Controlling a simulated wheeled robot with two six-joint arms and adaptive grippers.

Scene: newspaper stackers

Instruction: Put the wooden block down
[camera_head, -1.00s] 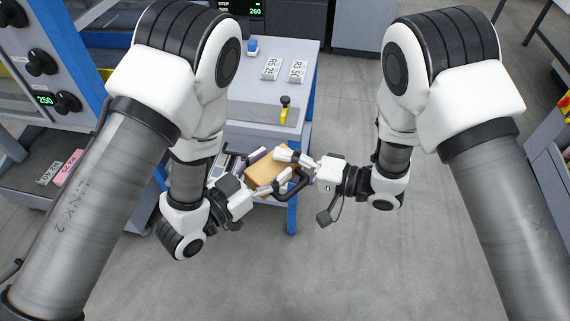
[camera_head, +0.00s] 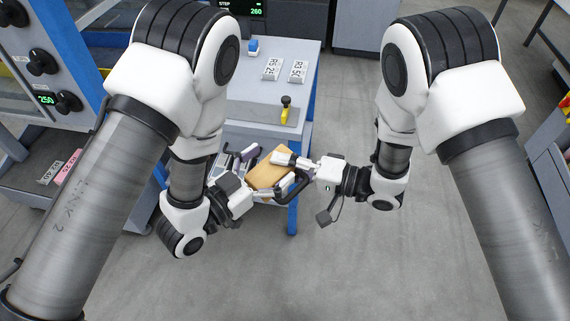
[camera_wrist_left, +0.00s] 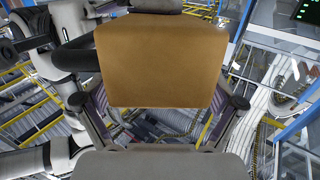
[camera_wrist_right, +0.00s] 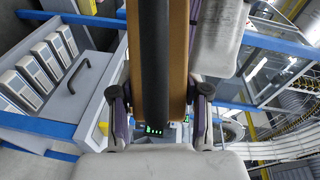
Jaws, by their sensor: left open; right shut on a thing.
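The tan wooden block (camera_head: 268,172) is held in the air between my two grippers, in front of the grey workbench. My right gripper (camera_head: 284,173) is shut on it from the right. My left gripper (camera_head: 261,176) is open, with its fingers spread around the block's left end. In the left wrist view the block's broad face (camera_wrist_left: 160,65) is ahead, between the spread fingers. In the right wrist view the block (camera_wrist_right: 180,50) appears edge-on between the fingers, partly covered by a dark bar.
The grey workbench (camera_head: 265,92) with blue legs carries two white label plates, a small blue-and-white item and a yellow-black switch (camera_head: 285,108). A control panel with knobs (camera_head: 40,62) stands at left. Open floor (camera_head: 350,270) lies in front and to the right.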

